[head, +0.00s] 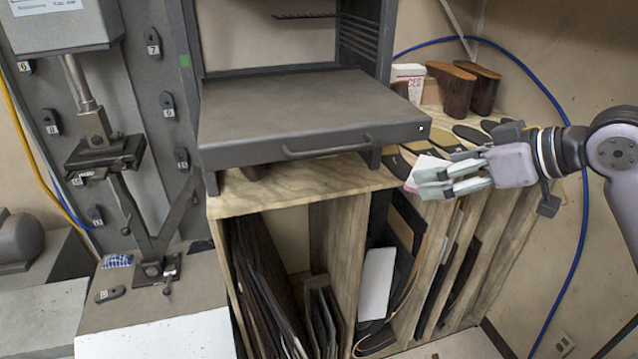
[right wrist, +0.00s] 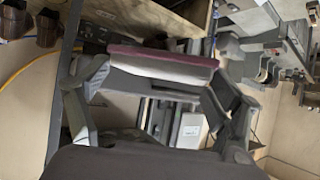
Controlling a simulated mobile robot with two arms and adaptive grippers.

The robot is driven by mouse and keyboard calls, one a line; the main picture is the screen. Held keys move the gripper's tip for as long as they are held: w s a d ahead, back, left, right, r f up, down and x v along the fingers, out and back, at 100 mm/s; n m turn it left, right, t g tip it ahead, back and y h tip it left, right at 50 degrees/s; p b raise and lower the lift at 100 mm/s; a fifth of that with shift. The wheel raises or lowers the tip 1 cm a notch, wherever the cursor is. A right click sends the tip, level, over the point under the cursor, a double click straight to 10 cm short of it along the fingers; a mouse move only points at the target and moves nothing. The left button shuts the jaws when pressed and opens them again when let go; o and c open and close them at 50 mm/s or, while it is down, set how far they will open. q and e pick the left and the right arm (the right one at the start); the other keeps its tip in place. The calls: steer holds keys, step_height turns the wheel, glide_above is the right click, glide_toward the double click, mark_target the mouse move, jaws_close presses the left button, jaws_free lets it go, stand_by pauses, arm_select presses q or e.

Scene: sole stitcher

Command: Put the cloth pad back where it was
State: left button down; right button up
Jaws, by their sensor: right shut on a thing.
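In the right wrist view, the pad (right wrist: 165,62) shows a maroon upper layer over a white one and lies across between the two fingers (right wrist: 157,85). In the head view the fingers hide part of the pad. My left gripper is not in view.
Dark soles (head: 470,135), brown cylindrical forms (head: 452,88) and a white box (head: 408,78) sit behind the gripper. A small blue checked cloth (head: 117,261) lies by the machine at left.

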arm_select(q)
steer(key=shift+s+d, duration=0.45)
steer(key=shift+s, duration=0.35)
arm_select(e)
steer(key=s+f+n, duration=0.1)
steer(key=s+f, duration=0.5)
steer(key=f, duration=0.3)
steer(key=s+f+n+g, duration=0.1)
steer(key=s+f, duration=0.5)
steer(key=f, duration=0.3)
steer(key=shift+s+d+f+y, duration=0.3)
steer(key=shift+f+y, duration=0.05)
steer(key=shift+y, duration=0.05)
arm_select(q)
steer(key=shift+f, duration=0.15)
arm_select(e)
steer(key=shift+f, duration=0.1)
